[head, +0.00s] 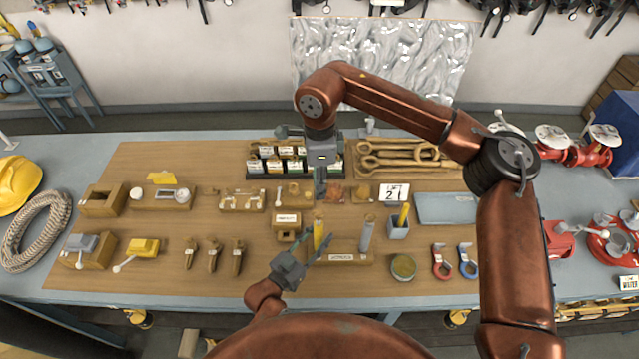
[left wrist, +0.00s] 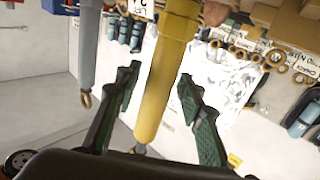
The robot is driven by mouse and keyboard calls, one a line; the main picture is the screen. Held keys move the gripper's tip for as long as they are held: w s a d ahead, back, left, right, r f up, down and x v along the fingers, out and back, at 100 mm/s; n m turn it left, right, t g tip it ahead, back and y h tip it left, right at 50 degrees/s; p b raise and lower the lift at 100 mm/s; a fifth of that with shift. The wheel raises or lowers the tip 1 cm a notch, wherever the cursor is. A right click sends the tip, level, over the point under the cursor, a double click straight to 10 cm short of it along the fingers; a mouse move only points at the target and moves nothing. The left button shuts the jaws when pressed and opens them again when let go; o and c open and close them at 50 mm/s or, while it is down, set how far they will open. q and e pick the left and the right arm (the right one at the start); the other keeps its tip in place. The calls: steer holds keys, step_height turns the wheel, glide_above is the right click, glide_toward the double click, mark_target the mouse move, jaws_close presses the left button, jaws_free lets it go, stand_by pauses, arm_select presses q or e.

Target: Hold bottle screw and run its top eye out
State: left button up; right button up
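A yellow cylinder (head: 319,233), seemingly the bottle screw, stands upright on the bench. Beside it stands a grey cylinder (head: 367,235), which has a ring eye at one end in the left wrist view (left wrist: 87,99). My left gripper (head: 314,251) is low in front of the yellow cylinder. In the left wrist view its green fingers are spread, with the yellow cylinder (left wrist: 168,70) between them and gaps on both sides. My right gripper (head: 321,188) points down above and behind the yellow cylinder. Its fingers are too small to read. I cannot make out the yellow cylinder's top eye.
A small wooden block (head: 287,224) stands close left of the yellow cylinder. A grey cup (head: 398,228) with a yellow rod and a round tin (head: 404,267) are to the right. Labelled holders (head: 275,165) stand behind. Two shackles (head: 454,262) lie front right.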

arm_select(q)
steer(key=shift+s, duration=0.1)
steer(key=v, duration=1.2)
steer(key=shift+d+r, duration=0.1)
steer(key=shift+d, duration=0.1)
